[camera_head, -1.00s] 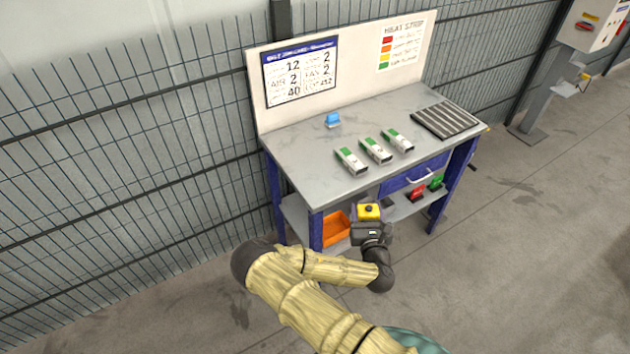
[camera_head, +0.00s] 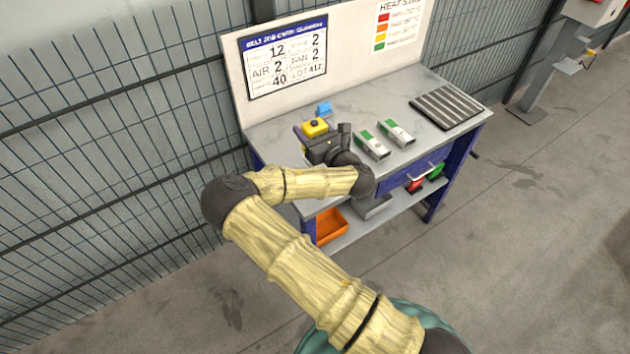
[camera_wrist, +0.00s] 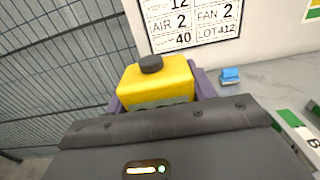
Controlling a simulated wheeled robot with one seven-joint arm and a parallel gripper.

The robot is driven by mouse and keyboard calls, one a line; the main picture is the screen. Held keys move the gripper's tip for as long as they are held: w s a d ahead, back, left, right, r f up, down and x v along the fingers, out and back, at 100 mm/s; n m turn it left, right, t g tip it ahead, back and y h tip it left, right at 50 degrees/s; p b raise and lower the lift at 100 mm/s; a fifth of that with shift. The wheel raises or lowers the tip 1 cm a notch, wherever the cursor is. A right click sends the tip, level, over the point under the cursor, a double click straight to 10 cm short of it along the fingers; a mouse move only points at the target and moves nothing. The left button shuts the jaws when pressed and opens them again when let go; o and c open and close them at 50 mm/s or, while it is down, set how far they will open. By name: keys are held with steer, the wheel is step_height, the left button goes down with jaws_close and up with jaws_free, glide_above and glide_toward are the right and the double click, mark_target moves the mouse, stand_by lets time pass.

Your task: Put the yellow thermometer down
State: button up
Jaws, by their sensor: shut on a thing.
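The yellow thermometer (camera_head: 315,127) is a small yellow block with a dark round knob on top. My gripper (camera_head: 308,131) is shut on it and holds it over the left part of the tabletop (camera_head: 283,143). In the wrist view the thermometer (camera_wrist: 157,82) stands upright between the purple-grey fingers, with the wire fence and the board behind it. Its lower part is hidden by my gripper body. I cannot tell whether its base touches the table.
A blue block (camera_head: 324,109) stands just behind my gripper. Two white-and-green boxes (camera_head: 372,145) lie to the right, and a ribbed dark mat (camera_head: 447,107) beyond them. A printed board (camera_head: 287,58) rises at the back. An orange bin (camera_head: 331,226) sits on the lower shelf.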

steer(key=shift+s+a, duration=0.2)
steer(key=shift+s, duration=0.15)
step_height(320, 180, down, 6)
steer(key=shift+w+f+p, duration=0.1)
steer(key=shift+w+p, duration=0.05)
steer(key=shift+p, duration=0.5)
steer(key=shift+f+p, duration=0.45)
steer(key=shift+f, duration=1.35)
steer(key=shift+f, duration=0.2)
steer(key=o, duration=0.8)
steer(key=shift+o, duration=0.2)
steer(key=shift+r, duration=0.2)
